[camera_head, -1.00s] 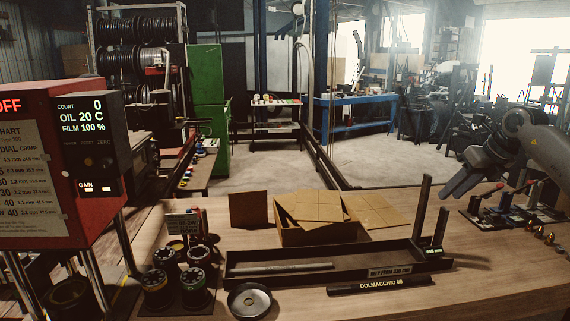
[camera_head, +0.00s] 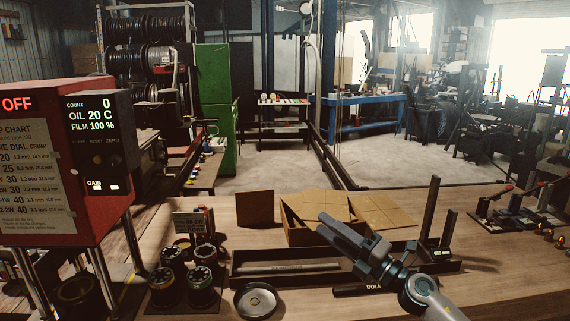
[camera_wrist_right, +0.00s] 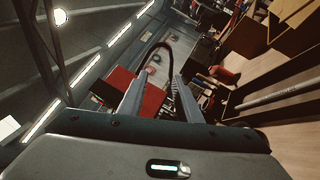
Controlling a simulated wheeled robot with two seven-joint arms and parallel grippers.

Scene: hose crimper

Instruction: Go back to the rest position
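My right gripper (camera_head: 322,223) reaches in from the lower right of the head view and hangs over the long dark tray (camera_head: 245,279), its fingers pointing up and left. In the right wrist view my right gripper (camera_wrist_right: 160,78) has its two fingers apart with nothing between them, so it is open and empty. The wrist is tilted, and the red machine (camera_wrist_right: 145,95) shows beyond the fingers. My left gripper is in neither view. My right arm hides part of the tray and of its front label.
The red crimping machine (camera_head: 50,150) stands at left. A grey rod (camera_head: 290,267) lies in the tray. A cardboard box (camera_head: 300,237) stands behind it, dark posts (camera_head: 432,205) at its right end.

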